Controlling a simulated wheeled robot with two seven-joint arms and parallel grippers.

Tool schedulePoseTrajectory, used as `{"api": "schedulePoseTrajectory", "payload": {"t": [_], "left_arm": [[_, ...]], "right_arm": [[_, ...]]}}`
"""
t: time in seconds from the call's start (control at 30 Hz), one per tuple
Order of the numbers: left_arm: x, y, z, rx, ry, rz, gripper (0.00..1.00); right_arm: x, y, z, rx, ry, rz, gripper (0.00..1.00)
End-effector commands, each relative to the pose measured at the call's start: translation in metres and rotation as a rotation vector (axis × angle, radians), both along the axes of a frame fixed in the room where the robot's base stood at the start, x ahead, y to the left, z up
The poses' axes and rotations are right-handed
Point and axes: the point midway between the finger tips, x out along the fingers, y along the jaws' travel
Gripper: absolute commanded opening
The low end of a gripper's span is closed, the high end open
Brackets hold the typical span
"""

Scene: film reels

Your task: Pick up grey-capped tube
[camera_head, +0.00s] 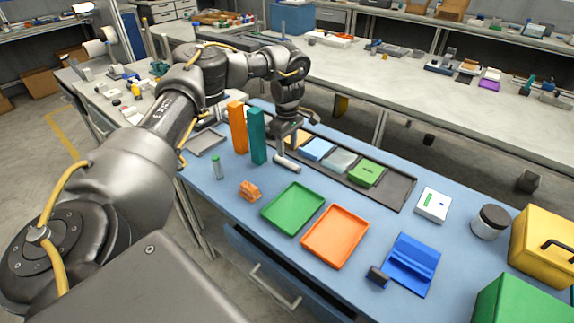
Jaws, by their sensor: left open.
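A pale tube (289,165) lies on its side on the blue table, just in front of the long dark tray. It looks like the grey-capped tube, but its cap is too small to make out. My left gripper (284,143) points down just above and behind it, open, with nothing seen between its fingers. The fingertips are small, and I cannot tell whether they touch the tube. Another tube with a green cap (216,168) stands upright to the left. My right gripper is out of view.
Tall orange (237,127) and teal (257,137) blocks stand close left of my gripper. The dark tray (398,190) holds several coloured pieces. A green tray (293,208) and an orange tray (335,236) lie in front. A small orange object (250,190) sits left of them.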

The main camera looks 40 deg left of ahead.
Motion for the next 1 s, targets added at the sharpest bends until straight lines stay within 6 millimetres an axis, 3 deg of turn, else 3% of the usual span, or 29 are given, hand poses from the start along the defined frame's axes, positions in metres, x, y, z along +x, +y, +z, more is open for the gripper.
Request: {"api": "schedulePoseTrajectory", "payload": {"t": [0.33,0.63,0.93,1.0], "left_arm": [[-0.002,0.002,-0.017,0.000,0.002,0.004,0.47],[-0.003,0.001,-0.057,0.001,0.001,0.006,0.47],[-0.002,0.001,-0.062,0.000,-0.002,0.005,0.47],[-0.002,0.001,-0.062,0.000,-0.002,0.005,0.38]], "right_arm": [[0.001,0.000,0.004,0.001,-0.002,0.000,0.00],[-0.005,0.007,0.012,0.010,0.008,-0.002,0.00],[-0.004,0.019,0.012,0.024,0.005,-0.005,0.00],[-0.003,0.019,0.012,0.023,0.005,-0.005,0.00]]}}
